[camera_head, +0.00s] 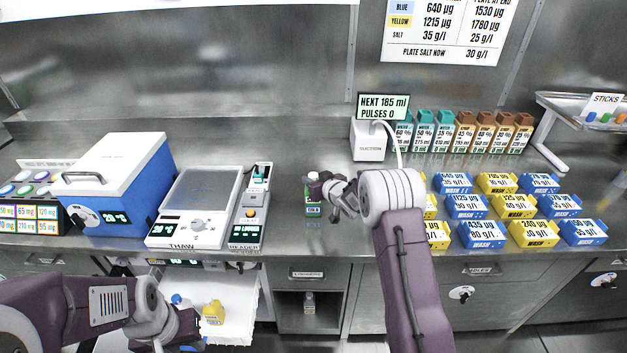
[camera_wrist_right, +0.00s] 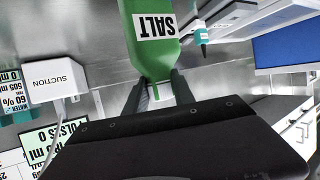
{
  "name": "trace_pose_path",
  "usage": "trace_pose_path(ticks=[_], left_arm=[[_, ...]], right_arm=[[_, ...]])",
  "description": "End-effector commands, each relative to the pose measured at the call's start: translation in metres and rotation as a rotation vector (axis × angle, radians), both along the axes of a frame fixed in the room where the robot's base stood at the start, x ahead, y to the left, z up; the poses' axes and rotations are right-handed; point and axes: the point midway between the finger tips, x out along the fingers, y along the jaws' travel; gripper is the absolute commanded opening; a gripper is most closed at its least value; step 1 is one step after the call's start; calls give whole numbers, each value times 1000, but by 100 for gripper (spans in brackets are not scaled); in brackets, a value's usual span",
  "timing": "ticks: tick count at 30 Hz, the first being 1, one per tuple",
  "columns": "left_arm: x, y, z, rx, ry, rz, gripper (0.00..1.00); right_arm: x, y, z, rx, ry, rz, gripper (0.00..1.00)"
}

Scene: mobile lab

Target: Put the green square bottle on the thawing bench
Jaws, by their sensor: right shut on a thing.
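The green square bottle (camera_head: 312,207) is at the middle of the steel counter, right of the reader. In the right wrist view the bottle (camera_wrist_right: 146,40) shows a white "SALT" label. My right gripper (camera_head: 325,188) is shut on its narrow end, with one finger on each side. I cannot tell whether the bottle touches the counter. The thawing bench (camera_head: 166,230), a white device marked "THAW" with a square top plate, stands left of the reader. Its plate looks empty. My left gripper (camera_head: 188,330) is low at the left, near an open drawer; its fingers are unclear.
The reader (camera_head: 246,229) stands between the bottle and the thawing bench. A blue cooler box (camera_head: 150,180) is further left. The suction device (camera_head: 368,145) is behind my right arm. Blue and yellow wash boxes (camera_head: 533,232) fill the right. An open drawer (camera_head: 238,328) holds a yellow bottle (camera_head: 213,313).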

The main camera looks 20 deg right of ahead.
Motion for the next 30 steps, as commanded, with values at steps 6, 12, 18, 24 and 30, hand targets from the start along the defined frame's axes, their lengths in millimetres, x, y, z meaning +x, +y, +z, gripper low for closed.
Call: trace_pose_path(ticks=[6,12,18,24,30], left_arm=[[0,0,-2,0,0,0,36],[0,0,-2,0,0,0,36],[0,0,-1,0,0,0,36],[0,0,-4,0,0,0,36],[0,0,-5,0,0,0,36]], right_arm=[[0,0,-3,0,1,0,52],[0,0,-3,0,0,0,52],[-7,-2,4,1,0,0,52],[-46,-9,20,0,0,-2,52],[-88,-17,38,0,-1,-2,52]])
